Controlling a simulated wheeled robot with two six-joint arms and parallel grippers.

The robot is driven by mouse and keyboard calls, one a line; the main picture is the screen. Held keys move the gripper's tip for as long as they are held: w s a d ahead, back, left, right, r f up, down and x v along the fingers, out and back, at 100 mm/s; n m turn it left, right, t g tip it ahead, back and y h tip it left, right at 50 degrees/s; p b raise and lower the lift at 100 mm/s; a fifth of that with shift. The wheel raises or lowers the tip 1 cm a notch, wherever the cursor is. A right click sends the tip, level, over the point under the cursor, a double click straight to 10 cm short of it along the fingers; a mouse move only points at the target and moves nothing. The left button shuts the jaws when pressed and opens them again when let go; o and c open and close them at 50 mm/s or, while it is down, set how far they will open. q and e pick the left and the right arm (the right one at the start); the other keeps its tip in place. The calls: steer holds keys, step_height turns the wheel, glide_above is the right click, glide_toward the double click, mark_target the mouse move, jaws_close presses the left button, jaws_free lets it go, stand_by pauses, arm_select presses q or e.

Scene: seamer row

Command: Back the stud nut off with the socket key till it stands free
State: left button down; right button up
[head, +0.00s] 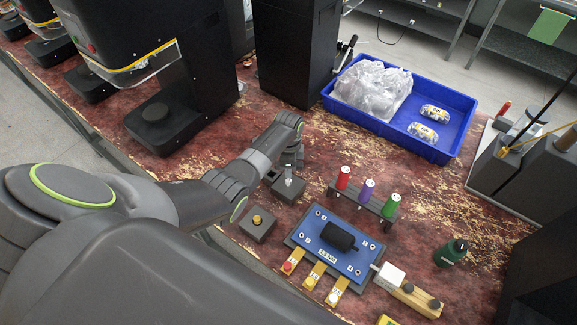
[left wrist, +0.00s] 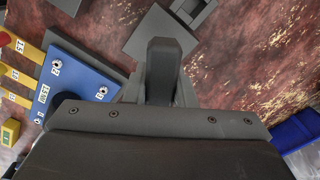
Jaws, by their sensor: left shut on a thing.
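A brass-coloured stud nut (head: 257,219) stands on a square dark grey block (head: 262,234) near the table's front edge. Just behind it is a second grey block (head: 283,194). My left gripper (head: 290,163) points down over this second block. It is shut on a slim silvery upright piece, seemingly the socket key (head: 289,178), whose lower end is at the block. I cannot tell whether it is seated in the block or raised. In the left wrist view the dark gripper fingers (left wrist: 163,70) hide what they hold. My right gripper is not in view.
Right of the nut lies a blue plate (head: 307,243) with a black cylinder and yellow tags. A rack (head: 362,206) holds red, purple and green-topped pieces. Behind are a blue tray (head: 455,101) with a plastic bag and black machines (head: 195,55).

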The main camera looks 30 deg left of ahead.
arm_select(q)
steer(key=shift+s, duration=0.1)
steer(key=shift+n+p, duration=0.4)
steer(key=shift+n, duration=0.4)
steer(key=shift+s+f+n, duration=0.1)
steer(key=shift+f+n, duration=0.05)
steer(key=shift+n, duration=0.95)
steer(key=shift+d+n+p, duration=0.1)
steer(key=shift+n+p, duration=0.55)
steer(key=shift+n, duration=0.45)
steer(key=shift+s+n, duration=0.1)
steer(key=shift+n, duration=0.7)
